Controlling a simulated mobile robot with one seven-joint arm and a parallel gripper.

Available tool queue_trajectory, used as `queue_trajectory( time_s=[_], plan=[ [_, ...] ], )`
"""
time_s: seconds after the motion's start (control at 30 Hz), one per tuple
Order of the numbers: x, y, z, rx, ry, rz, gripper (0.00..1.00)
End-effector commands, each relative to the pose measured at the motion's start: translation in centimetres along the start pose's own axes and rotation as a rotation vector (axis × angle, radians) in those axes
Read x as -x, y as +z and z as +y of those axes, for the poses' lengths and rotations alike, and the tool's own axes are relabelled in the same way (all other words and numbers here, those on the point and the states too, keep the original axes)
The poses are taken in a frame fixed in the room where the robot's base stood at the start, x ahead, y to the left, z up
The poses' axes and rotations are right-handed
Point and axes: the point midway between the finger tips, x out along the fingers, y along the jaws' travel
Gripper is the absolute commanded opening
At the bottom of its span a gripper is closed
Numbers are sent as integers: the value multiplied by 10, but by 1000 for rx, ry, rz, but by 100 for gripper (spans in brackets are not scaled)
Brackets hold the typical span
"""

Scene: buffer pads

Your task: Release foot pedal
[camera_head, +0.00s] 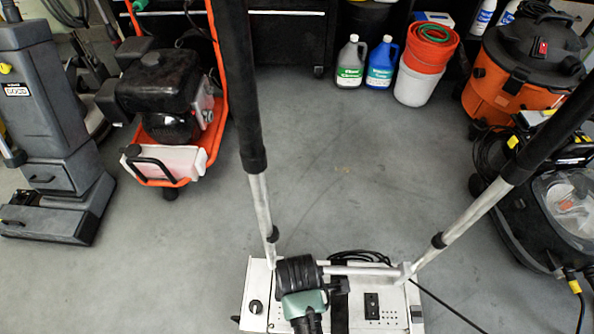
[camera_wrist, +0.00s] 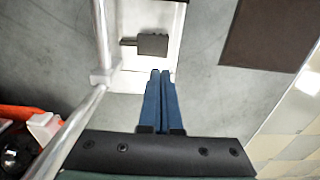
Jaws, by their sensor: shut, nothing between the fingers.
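The foot pedal (camera_wrist: 153,44) is a small dark grey block with a short stem on its left side. In the wrist view it sits against the white base of the machine (camera_wrist: 130,80). My gripper (camera_wrist: 160,72) has blue fingers that are shut and empty. Their tips appear just below the pedal in the picture, with a small gap between; I cannot judge the depth. In the head view the machine's white body (camera_head: 259,282) stands at the bottom, with my black and green wrist in front of it. My fingertips and the pedal cannot be made out there.
Two long handle bars (camera_head: 247,90) rise from the machine, and a metal bar (camera_wrist: 101,40) runs left of my fingers. An orange vacuum (camera_head: 520,75), a pressure washer (camera_head: 165,100) and a floor scrubber (camera_head: 45,140) stand around. The middle floor is clear. A brown mat (camera_wrist: 268,36) lies right.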

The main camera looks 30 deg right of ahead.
Motion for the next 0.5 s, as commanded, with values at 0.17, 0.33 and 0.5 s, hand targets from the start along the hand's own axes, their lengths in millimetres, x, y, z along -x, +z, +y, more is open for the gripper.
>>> queue_trajectory(
  time_s=[0.17, 0.33, 0.5],
  plan=[
    [-41, 0, 0, 1, -2, -1, 0],
    [-79, 0, 0, -1, 0, 0, 0],
    [-109, 0, 0, 1, 0, 0, 0]
  ],
)
